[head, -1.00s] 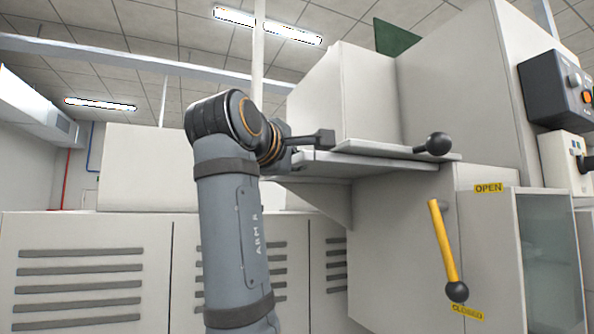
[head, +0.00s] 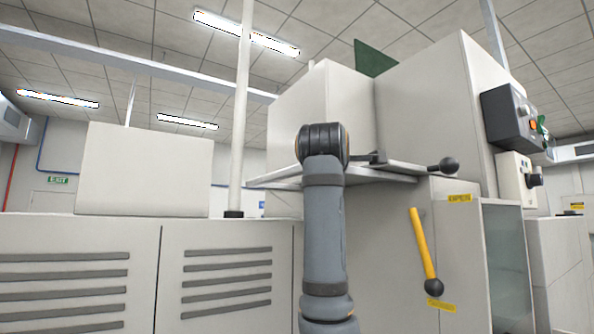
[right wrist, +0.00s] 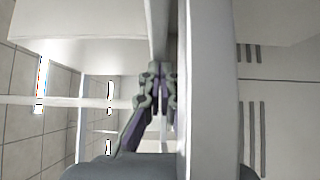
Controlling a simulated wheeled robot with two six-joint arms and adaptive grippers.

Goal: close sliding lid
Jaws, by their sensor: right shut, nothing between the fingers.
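The lid (head: 404,168) is a thin pale plate with a black ball knob (head: 446,166) near its right end. It lies on a pale shelf-like tray (head: 268,181) that juts from the machine, and its right end sticks out past the tray. My right gripper (head: 379,157) is shut and empty, small in the head view, at the lid's left end and left of the knob. I cannot tell whether it touches the lid. In the right wrist view its closed fingers (right wrist: 159,72) are beside a long pale edge (right wrist: 208,100). My left gripper is out of view.
The machine's tall white housing (head: 325,110) stands behind the tray. A yellow lever (head: 421,240) hangs below on the front, beside yellow labels. A control box (head: 512,117) is at the upper right. Vented cabinets (head: 80,260) fill the left.

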